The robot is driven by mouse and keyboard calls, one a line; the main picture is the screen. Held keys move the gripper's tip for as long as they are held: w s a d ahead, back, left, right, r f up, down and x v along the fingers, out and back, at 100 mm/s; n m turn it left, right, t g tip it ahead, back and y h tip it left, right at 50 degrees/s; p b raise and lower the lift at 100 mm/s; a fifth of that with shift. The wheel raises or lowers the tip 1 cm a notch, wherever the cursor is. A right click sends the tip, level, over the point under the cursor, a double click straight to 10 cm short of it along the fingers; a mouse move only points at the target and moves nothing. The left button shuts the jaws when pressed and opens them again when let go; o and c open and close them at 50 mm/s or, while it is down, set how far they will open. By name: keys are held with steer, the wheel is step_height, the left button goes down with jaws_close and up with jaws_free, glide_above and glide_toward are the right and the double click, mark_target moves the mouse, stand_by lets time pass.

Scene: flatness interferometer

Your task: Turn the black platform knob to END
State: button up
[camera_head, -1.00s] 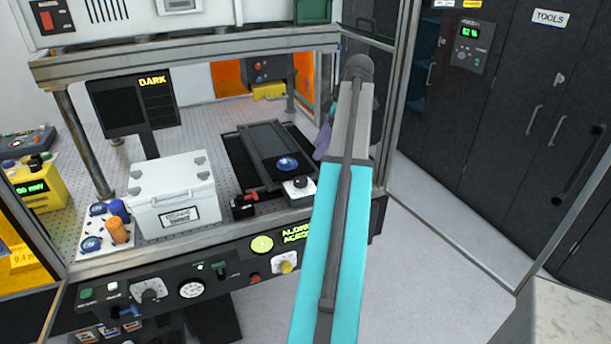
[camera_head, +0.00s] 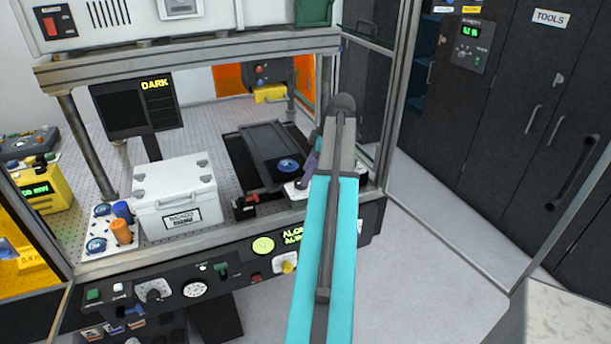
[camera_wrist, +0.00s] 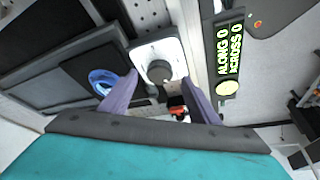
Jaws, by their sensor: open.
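The black platform knob (camera_wrist: 158,72) sits on a white plate (camera_wrist: 172,47) in the wrist view, roughly between the two purple fingers of my gripper (camera_wrist: 160,78). The fingers are apart with a gap on each side of the knob; I cannot tell how far above it they are. In the head view my gripper (camera_head: 308,165) is over the white plate (camera_head: 291,190) at the right front of the bench, and it hides the knob. No END mark can be read.
A dark platform (camera_head: 268,150) with a blue round piece (camera_head: 288,166) lies beside the knob. A red and black part (camera_head: 245,206) is close by on the left. A white box (camera_head: 176,190) stands farther left. The front panel (camera_head: 215,275) and frame post (camera_head: 395,110) border the area.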

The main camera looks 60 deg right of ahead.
steer(key=shift+p+x, duration=0.4)
steer(key=shift+x, duration=1.25)
steer(key=c, duration=1)
steer(key=shift+d, duration=0.3)
steer(key=shift+c, duration=0.4)
steer(key=shift+a+f, duration=0.1)
steer(key=shift+a, duration=0.2)
